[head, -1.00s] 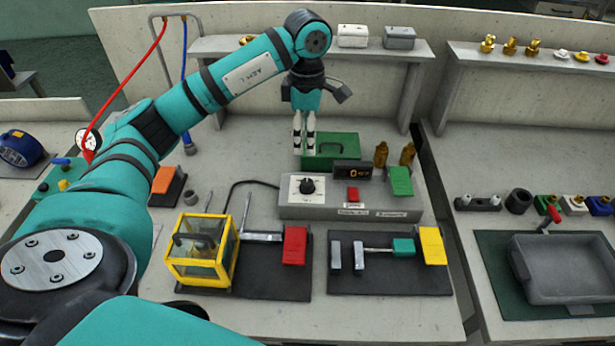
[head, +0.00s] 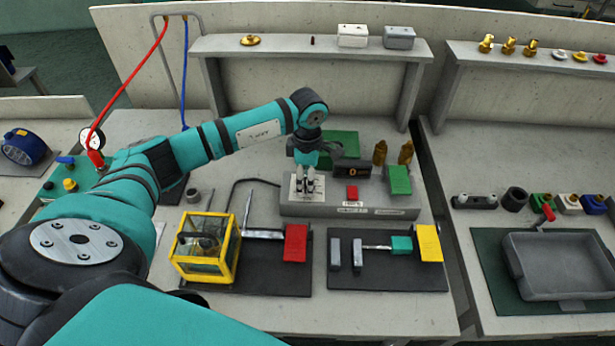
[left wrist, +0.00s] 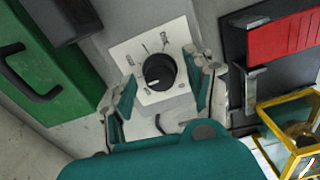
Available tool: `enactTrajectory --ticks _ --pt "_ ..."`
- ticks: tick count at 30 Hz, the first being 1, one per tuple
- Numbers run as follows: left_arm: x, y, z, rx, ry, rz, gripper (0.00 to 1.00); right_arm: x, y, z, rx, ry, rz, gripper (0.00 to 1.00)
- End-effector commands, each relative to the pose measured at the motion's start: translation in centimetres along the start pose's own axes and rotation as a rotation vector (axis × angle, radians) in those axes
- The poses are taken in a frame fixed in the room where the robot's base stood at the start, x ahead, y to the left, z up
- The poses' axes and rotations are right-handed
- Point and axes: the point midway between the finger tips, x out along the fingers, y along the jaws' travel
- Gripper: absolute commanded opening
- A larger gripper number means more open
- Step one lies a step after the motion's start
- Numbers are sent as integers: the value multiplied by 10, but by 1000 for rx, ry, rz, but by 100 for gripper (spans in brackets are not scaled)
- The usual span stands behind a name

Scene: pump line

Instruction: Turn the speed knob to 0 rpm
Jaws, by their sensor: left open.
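The speed knob (left wrist: 160,72) is black and round, with a white pointer line, on a white dial plate (left wrist: 138,52) in the left wrist view. The pointer appears to face the lower left there; the dial's small labels are hard to read. The grey control box (head: 330,208) carries it in the head view, where my gripper hides the knob. My left gripper (head: 307,189) points down over the dial. In the left wrist view its open fingers (left wrist: 165,86) stand on either side of the knob, with gaps visible. My right gripper is out of view.
The box has a red button (head: 352,192), a dark display (head: 353,172) showing an orange 0, and a green block (head: 399,180). A green case (head: 341,143) lies behind. A yellow-framed guard (head: 204,247) and a red block (head: 296,243) are in front.

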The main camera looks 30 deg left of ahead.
Motion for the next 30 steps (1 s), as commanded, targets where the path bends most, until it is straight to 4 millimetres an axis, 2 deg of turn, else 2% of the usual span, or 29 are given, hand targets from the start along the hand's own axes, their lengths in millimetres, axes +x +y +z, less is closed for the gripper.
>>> enactTrajectory --ticks 3,16,30 --pt "0 0 0 0 0 0 55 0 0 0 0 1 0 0" --pt "-1 0 0 0 0 0 0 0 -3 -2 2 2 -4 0" --pt "-1 0 0 -9 0 0 0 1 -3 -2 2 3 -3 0"
